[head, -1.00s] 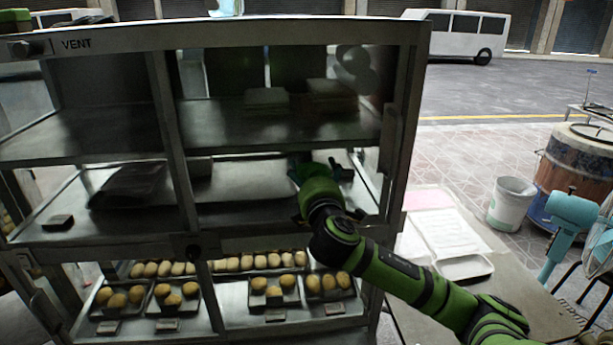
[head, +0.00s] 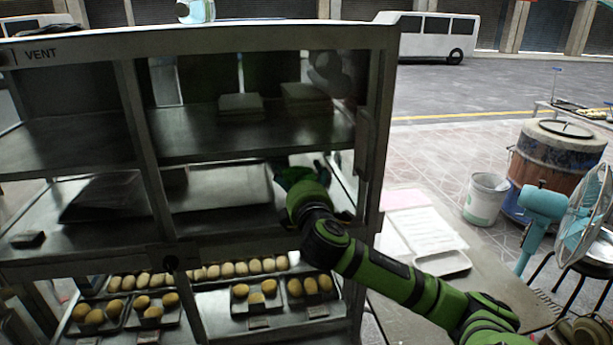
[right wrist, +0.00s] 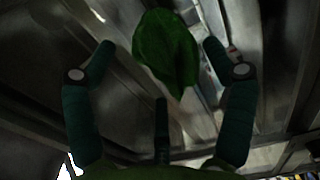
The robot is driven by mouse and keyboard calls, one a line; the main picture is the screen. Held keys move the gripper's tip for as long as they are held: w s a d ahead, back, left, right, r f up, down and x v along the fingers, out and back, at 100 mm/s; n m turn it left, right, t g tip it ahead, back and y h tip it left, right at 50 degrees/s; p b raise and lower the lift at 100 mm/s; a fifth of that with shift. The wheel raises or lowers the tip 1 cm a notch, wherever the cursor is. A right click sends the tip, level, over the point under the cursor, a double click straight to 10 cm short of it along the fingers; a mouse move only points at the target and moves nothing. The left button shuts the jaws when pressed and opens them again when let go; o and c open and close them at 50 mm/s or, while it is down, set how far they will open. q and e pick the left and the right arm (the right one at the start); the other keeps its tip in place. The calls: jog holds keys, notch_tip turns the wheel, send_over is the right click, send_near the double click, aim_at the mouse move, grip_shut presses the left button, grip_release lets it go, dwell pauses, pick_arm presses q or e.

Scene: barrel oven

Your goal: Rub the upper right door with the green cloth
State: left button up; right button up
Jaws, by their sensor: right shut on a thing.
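The upper right door (head: 215,135) is a glass panel in a dark metal frame on the cabinet marked VENT. My right gripper (head: 300,175) is at the lower right part of this door, seen from behind. My left gripper is not in view.
Trays of buns (head: 255,290) lie in the lower compartment. A side table with a white tray (head: 442,264) stands right of the cabinet, under my right arm. Beyond are a white bucket (head: 484,200), a wooden barrel (head: 552,165) and a blue fan (head: 585,215).

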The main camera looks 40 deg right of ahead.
aim_at(251, 175)
jog(key=shift+w+a, duration=0.6)
jog(key=shift+a, duration=0.35)
jog(key=shift+w+a+r+p, duration=0.1)
jog(key=shift+w+a+p, duration=0.35)
jog(key=shift+w+a, duration=0.45)
jog(key=shift+w+a+p, duration=0.45)
jog(key=shift+a, duration=0.75)
jog(key=shift+w+a, duration=0.4)
jog(key=shift+a, duration=0.25)
jog(key=shift+w+a, duration=0.4)
jog(key=shift+a, duration=0.25)
jog(key=p+v, duration=0.2)
jog(key=v, duration=0.4)
